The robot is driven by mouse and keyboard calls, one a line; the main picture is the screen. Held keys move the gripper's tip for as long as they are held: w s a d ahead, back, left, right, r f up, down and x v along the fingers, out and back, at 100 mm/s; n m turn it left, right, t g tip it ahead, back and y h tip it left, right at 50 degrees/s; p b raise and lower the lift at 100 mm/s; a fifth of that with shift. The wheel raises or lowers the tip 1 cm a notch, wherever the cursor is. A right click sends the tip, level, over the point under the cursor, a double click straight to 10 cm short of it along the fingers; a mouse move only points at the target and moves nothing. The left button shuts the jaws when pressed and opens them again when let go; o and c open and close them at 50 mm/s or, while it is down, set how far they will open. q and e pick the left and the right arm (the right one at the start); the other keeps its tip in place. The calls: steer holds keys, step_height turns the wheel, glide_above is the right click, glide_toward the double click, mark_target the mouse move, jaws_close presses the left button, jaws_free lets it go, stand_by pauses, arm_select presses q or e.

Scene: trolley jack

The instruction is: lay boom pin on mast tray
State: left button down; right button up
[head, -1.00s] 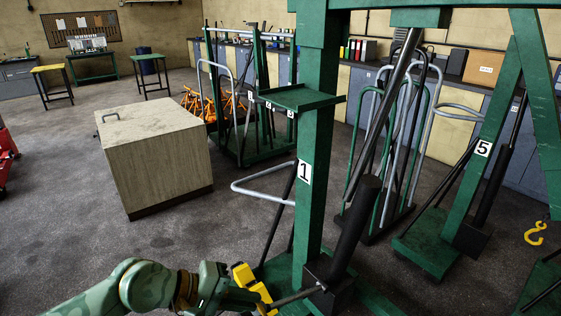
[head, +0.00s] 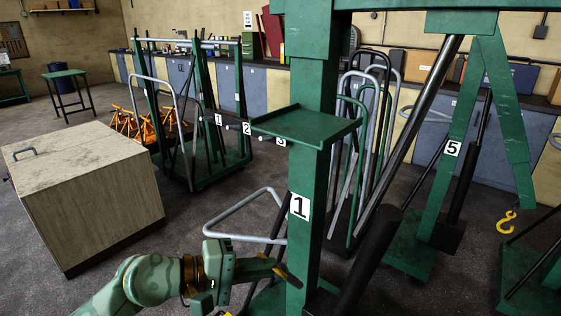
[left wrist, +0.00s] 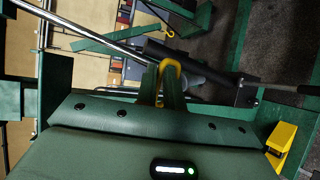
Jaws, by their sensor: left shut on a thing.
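The mast tray (head: 312,126) is a flat green tray with a low rim, fixed on the green mast marked 1. It looks empty. My left gripper (head: 272,267) is low in front of the mast, below the tray. It is shut on the boom pin, whose yellow bent part (left wrist: 170,66) shows between the fingertips in the left wrist view. The rest of the pin is mostly hidden by the fingers. In the head view, a short dark piece with a little yellow shows at the fingertips. My right gripper is not in view.
A wooden box cabinet (head: 85,195) stands at the left. A grey tube handle (head: 250,220) sticks out left of the mast. A black cylinder (head: 368,262) and a steel rod (head: 425,95) slope up right of the mast. A yellow hook (head: 507,221) hangs at the right.

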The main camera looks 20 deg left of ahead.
arm_select(q)
steer(key=w+d+r+m+t+h, duration=0.1)
steer(key=d+r+t+h, duration=0.1)
steer(key=r, duration=1.1)
steer(key=w+d+r+m+t+h+b, duration=0.1)
steer(key=r+t, duration=0.5)
steer(key=r, duration=0.6)
steer(key=w+d+m+h, duration=0.1)
steer(key=d+h, duration=0.1)
steer(key=h, duration=0.1)
steer(key=shift+r+b, duration=0.3)
steer(key=shift+r, duration=0.1)
steer(key=shift+m+h, duration=0.3)
